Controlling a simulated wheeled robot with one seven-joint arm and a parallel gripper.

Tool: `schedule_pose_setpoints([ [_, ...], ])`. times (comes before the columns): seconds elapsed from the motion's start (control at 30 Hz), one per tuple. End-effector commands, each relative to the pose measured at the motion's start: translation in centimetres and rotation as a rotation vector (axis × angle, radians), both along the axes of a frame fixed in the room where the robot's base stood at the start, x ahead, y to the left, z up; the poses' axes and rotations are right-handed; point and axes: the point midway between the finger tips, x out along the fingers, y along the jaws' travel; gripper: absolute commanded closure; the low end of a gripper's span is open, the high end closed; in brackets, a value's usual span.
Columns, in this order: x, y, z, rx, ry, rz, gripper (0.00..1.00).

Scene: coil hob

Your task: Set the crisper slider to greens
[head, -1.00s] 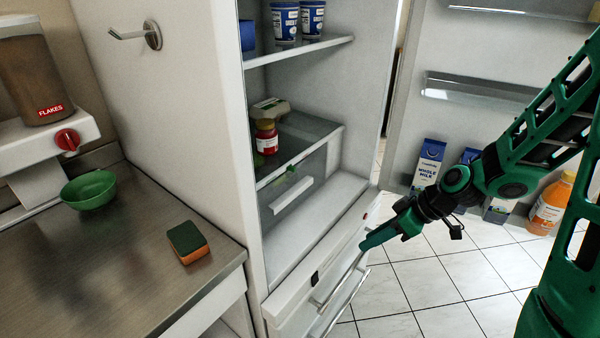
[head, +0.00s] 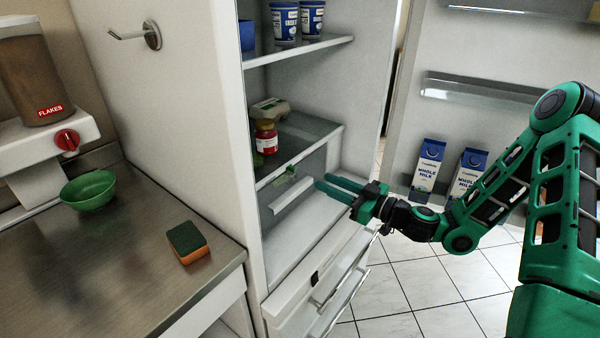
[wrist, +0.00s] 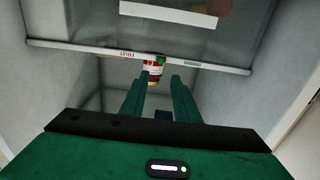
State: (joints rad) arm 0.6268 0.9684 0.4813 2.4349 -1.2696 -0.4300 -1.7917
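The crisper slider is a small green knob (head: 290,172) on the front edge of the fridge's glass shelf, above the clear crisper drawer (head: 292,196). In the wrist view a green piece (wrist: 160,59) shows on the strip, between a label that seems to read FRUIT (wrist: 127,54) and a grey label (wrist: 192,63) too small to read. Its exact setting is unclear. My gripper (head: 322,181) is open and empty in the fridge opening, to the right of the knob and apart from it. In the wrist view my gripper's two fingers (wrist: 160,77) point toward the strip.
A red jar (head: 266,138) and an egg carton (head: 270,108) stand on the glass shelf. The open fridge door (head: 400,130) with milk cartons (head: 428,168) is at right. A lower drawer (head: 320,275) sits below.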

Motion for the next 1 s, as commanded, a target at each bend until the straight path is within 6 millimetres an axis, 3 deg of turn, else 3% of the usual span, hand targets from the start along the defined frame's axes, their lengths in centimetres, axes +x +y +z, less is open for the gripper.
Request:
schedule_pose_setpoints([
  [0.6, 5.8, 7.1, 0.0, -0.001, -0.002, 0.004, 0.72],
  [1.0, 6.7, 8.2, 0.0, -0.001, 0.0, 0.002, 0.72],
])
